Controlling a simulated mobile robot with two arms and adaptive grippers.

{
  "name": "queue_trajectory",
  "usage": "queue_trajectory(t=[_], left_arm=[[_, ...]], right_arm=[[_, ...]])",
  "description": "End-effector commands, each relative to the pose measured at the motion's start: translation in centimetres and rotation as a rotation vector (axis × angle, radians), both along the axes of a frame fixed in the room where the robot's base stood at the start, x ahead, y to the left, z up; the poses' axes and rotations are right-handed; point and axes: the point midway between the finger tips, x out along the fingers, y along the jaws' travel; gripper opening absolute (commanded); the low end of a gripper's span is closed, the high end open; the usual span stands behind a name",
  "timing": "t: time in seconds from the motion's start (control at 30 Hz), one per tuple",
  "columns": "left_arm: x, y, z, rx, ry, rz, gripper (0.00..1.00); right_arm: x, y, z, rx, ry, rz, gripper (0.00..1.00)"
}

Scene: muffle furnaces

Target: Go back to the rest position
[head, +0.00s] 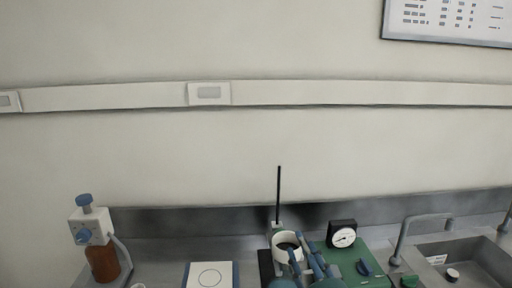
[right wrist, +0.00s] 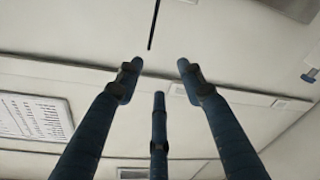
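My right gripper (head: 306,252) shows at the bottom centre of the head view, with its blue fingers pointing up in front of the bench. In the right wrist view, its three blue fingers (right wrist: 158,78) stand apart with nothing between them, so it is open and empty. A thin black rod (right wrist: 154,24) shows beyond the fingertips there. In the head view the gripper overlaps a white round vessel (head: 279,243) with a dark inside; I cannot tell whether they touch. My left gripper is in neither view.
A black upright rod (head: 278,195) rises behind the vessel. A dial gauge (head: 343,235) stands on a green base (head: 378,258) to the right, beside a sink (head: 480,258) with a tap (head: 404,238). A brown dispenser bottle (head: 103,262) and a white plate device (head: 210,275) are left.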

Motion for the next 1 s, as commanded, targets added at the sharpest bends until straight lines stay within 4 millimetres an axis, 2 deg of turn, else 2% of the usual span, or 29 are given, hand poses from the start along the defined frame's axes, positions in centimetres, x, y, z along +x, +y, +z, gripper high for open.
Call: queue_trajectory(t=[0.03,0.17,0.2,0.33,0.5,0.8,0.9,1.0], left_arm=[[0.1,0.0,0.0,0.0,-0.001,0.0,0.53],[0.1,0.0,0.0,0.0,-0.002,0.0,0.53],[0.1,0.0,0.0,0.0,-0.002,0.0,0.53],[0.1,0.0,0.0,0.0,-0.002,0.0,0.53],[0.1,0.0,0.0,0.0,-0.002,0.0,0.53],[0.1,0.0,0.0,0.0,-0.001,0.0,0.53],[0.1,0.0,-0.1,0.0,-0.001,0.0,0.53],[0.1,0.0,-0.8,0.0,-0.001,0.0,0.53]], right_arm=[[-1.5,-1.9,-3.2,0.065,0.12,-0.066,0.39],[-6.5,-5.9,-11.0,0.188,0.415,-0.213,0.39],[-8.5,-6.7,-13.2,0.219,0.505,-0.251,0.39],[-15.2,-8.4,-18.9,0.294,0.763,-0.346,0.39],[-22.3,-9.1,-22.8,0.343,0.994,-0.413,0.39],[-31.8,-9.0,-25.6,0.385,1.274,-0.475,0.39],[-34.4,-8.9,-26.2,0.394,1.35,-0.488,0.39],[-33.3,-8.8,-29.7,0.387,1.353,-0.489,0.39]])
